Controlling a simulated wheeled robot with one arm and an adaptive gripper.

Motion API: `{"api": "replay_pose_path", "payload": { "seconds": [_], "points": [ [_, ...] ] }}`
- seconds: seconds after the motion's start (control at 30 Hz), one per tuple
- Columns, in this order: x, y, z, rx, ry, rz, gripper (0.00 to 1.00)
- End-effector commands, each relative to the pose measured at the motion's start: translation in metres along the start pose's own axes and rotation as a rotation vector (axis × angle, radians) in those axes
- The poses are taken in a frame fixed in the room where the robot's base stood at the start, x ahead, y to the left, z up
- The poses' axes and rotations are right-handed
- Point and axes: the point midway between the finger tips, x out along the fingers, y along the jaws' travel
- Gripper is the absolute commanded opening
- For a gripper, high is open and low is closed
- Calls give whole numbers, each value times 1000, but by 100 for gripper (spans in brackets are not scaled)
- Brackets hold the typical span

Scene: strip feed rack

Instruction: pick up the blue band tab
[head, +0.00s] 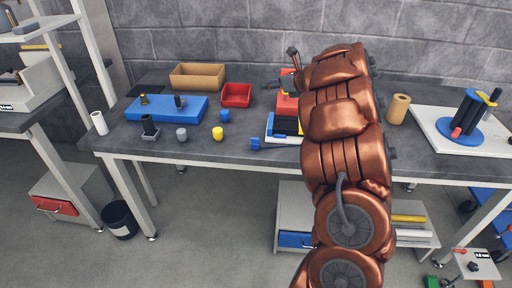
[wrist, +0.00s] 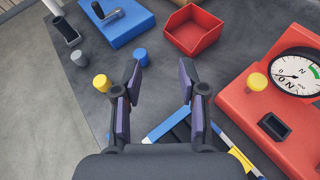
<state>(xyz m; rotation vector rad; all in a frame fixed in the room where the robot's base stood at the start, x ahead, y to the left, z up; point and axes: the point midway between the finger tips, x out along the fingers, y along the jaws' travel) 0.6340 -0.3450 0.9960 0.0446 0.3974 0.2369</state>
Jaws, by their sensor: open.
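The likely blue band tab (head: 255,143) is a small blue piece at the front left corner of a low rack, near the table's front edge in the head view. The rack (head: 285,139) has dark strips and blue and white edges. In the wrist view, a blue edge of the rack (wrist: 167,124) shows between and behind my fingers; the tab itself seems hidden by my gripper. My gripper (wrist: 161,66) is open and empty, its fingertips apart over bare tabletop beyond the rack. In the head view my arm covers the rack's right side.
A red gauge box (wrist: 270,110) with a yellow knob stands close right of my fingers. Blue (wrist: 141,54) and yellow (wrist: 101,83) cylinders stand to the left. A red bin (wrist: 193,29) and blue block (wrist: 118,22) are farther back. Tabletop between fingers and bin is clear.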

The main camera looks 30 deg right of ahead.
Motion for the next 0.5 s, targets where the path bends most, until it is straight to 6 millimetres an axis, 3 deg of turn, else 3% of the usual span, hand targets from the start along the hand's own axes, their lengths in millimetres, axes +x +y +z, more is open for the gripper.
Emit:
{"api": "replay_pose_path", "payload": {
  "seconds": [0.03,0.2,0.3,0.5],
  "points": [
    [-2,1,-28,-51,23,72,42],
    [-21,28,-94,-215,55,332,42],
    [-35,41,-120,-270,48,444,42],
    [-49,57,-140,-319,32,551,42]
  ]
}}
